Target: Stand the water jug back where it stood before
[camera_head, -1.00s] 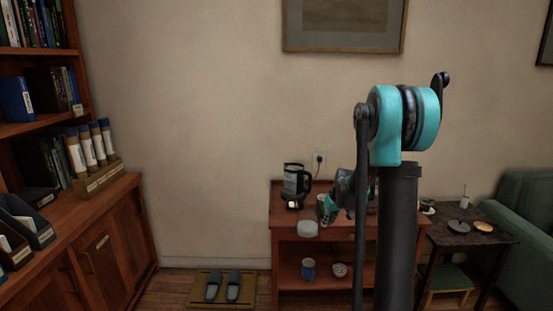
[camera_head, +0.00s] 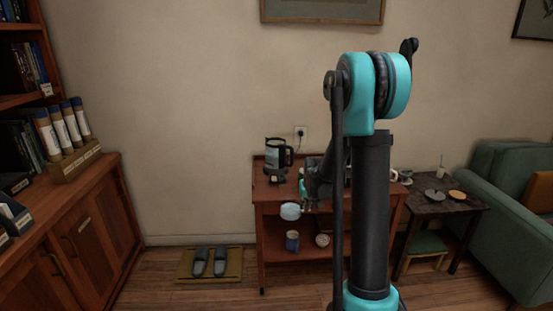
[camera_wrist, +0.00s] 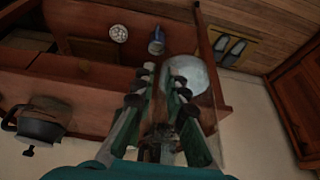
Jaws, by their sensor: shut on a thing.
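The water jug (camera_head: 290,211) looks like a pale, see-through vessel in front of the red-brown cabinet's top edge. In the wrist view the jug (camera_wrist: 197,76) shows as a whitish round shape with clear sides, just right of the fingertips. My gripper (camera_wrist: 160,82) is shut on it. In the head view my gripper (camera_head: 306,197) is small and dark beside the jug, partly hidden by my arm. The cabinet top (camera_head: 272,193) is behind the jug. I cannot tell the jug's tilt clearly.
A blue mug (camera_head: 292,241) and a patterned bowl (camera_head: 322,240) are on the lower shelf. Slippers (camera_head: 209,262) lie on a mat to the left. A dark side table (camera_head: 432,204) stands right, beside a green sofa (camera_head: 505,215).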

